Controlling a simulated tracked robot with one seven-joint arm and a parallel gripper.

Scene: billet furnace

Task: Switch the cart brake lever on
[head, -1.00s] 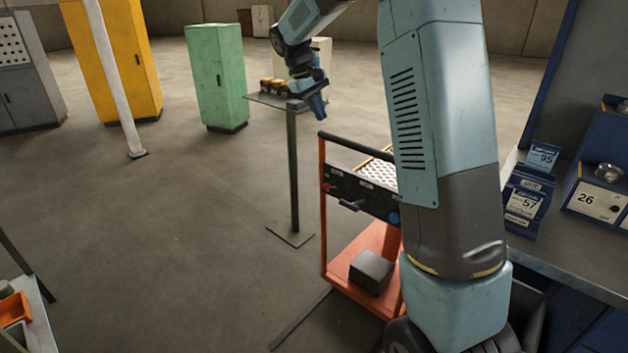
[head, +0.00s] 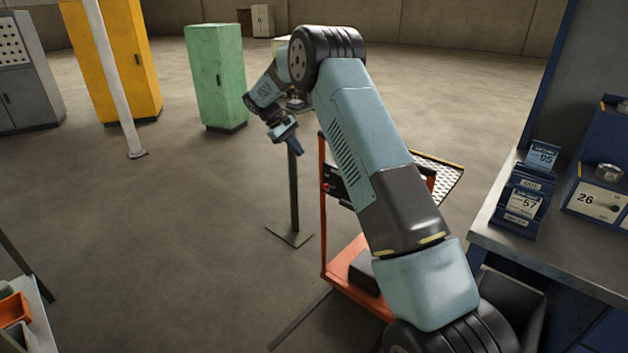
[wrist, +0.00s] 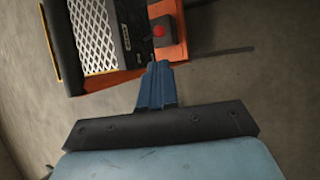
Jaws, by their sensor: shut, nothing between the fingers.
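The orange cart (head: 323,225) stands right of centre in the head view, with a dark front panel (head: 333,184) near its top. My arm covers much of that panel, and I cannot make out the brake lever now. My gripper (head: 298,149) is shut and empty, just left of the cart's upper end and apart from it. In the wrist view my gripper's shut fingers (wrist: 154,68) point toward the cart's dark panel (wrist: 132,25). A red knob (wrist: 158,31) shows beside the panel there. The lever's position cannot be told.
A perforated tray (head: 440,175) tops the cart. A thin post on a square foot (head: 290,235) stands left of it. A workbench (head: 500,225) with card holders is at right. Green (head: 216,75) and yellow cabinets stand behind. The floor at left is open.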

